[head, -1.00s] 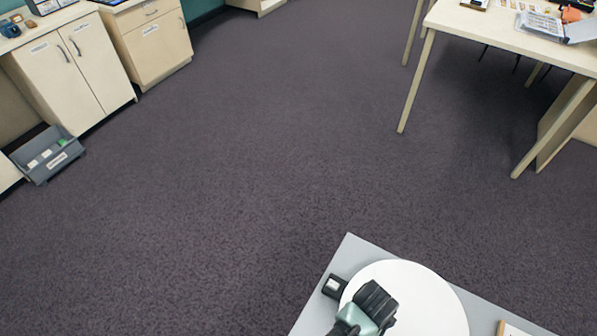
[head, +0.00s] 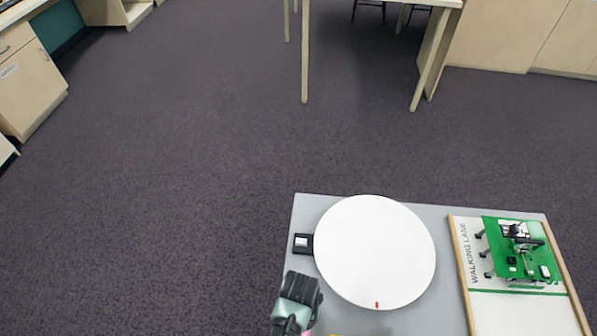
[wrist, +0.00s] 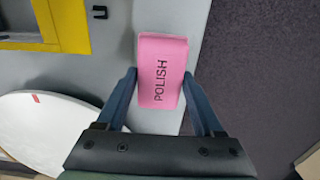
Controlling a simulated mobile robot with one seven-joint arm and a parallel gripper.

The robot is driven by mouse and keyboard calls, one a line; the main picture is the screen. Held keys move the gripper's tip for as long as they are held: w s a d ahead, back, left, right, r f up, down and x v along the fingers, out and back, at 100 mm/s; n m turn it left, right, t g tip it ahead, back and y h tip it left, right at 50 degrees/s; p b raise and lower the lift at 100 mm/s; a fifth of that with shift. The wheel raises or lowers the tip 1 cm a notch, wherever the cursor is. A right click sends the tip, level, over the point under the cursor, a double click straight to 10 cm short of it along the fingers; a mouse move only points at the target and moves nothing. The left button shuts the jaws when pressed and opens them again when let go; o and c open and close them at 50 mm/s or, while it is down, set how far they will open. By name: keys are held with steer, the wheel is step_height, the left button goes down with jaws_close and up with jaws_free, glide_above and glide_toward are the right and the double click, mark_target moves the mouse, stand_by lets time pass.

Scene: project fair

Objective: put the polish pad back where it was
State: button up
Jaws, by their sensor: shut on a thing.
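The polish pad (wrist: 161,72) is a pink block marked POLISH. In the wrist view it sits between the two fingers of my gripper (wrist: 159,78), which is shut on it. In the head view my gripper (head: 300,290) is over the left side of a grey table (head: 440,216), left of a white round disc (head: 375,250). There the pad is mostly hidden, with only a sliver of pink at the bottom edge. I cannot tell how high the pad is above the table.
A yellow frame (wrist: 72,25) lies on the table in the wrist view. A small black block (head: 302,243) stands left of the disc. A walking lane board (head: 525,305) with a green legged model (head: 520,252) is at the right. Dark carpet is open beyond the table.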

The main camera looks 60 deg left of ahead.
steer(key=shift+f, duration=1.65)
steer(key=shift+s+f, duration=0.1)
steer(key=shift+f+b, duration=0.15)
steer(key=shift+b, duration=0.2)
steer(key=o, duration=1.3)
step_height(320, 180, up, 13)
steer(key=shift+f+p, duration=0.2)
steer(key=shift+p, duration=0.6)
